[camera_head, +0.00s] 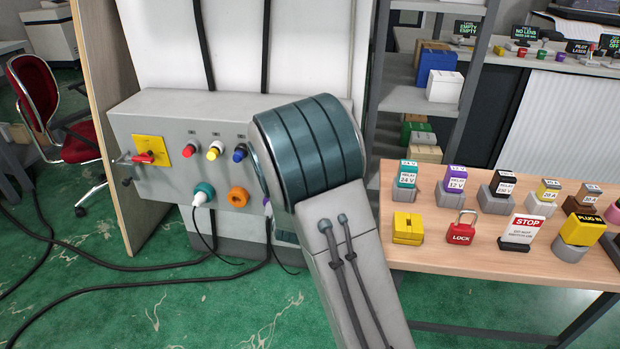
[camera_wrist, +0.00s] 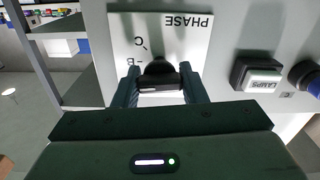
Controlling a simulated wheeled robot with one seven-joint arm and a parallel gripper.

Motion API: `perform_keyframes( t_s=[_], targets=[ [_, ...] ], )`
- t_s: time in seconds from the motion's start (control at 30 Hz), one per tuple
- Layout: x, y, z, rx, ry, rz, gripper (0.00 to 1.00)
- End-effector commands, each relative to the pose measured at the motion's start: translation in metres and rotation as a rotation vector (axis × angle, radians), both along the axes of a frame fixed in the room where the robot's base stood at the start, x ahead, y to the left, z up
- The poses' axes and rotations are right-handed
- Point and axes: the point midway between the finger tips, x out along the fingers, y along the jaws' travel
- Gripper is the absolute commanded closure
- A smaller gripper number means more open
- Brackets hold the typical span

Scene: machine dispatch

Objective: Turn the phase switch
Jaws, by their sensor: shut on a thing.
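The phase switch (camera_wrist: 158,68) is a dark knob on a white plate (camera_wrist: 182,38) lettered PHASE, which appears upside down in the wrist view. Marks reading C and B show on the plate left of the knob; any other marks there are hidden. My gripper (camera_wrist: 160,86) is shut on the knob, with one finger on each side of it. In the head view my arm covers the right part of the grey control box (camera_head: 140,112), so the switch and my gripper are hidden there.
Beside the plate are a button labelled LAMPS (camera_wrist: 258,76) and a blue knob (camera_wrist: 305,76). The box also carries a red switch on a yellow plate (camera_head: 150,142), coloured knobs and plugged cables. A wooden table (camera_head: 450,258) with relays and a red padlock (camera_head: 462,230) stands right.

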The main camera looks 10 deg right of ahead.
Motion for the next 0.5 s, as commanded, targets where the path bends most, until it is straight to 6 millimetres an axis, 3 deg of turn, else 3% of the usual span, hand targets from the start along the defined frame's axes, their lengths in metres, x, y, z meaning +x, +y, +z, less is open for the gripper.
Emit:
perform_keyframes(
  t_s=[0.5],
  targets=[
    [-0.0002, 0.0012, -0.0007, 0.104, -0.039, 0.003, 0.85]
  ],
)
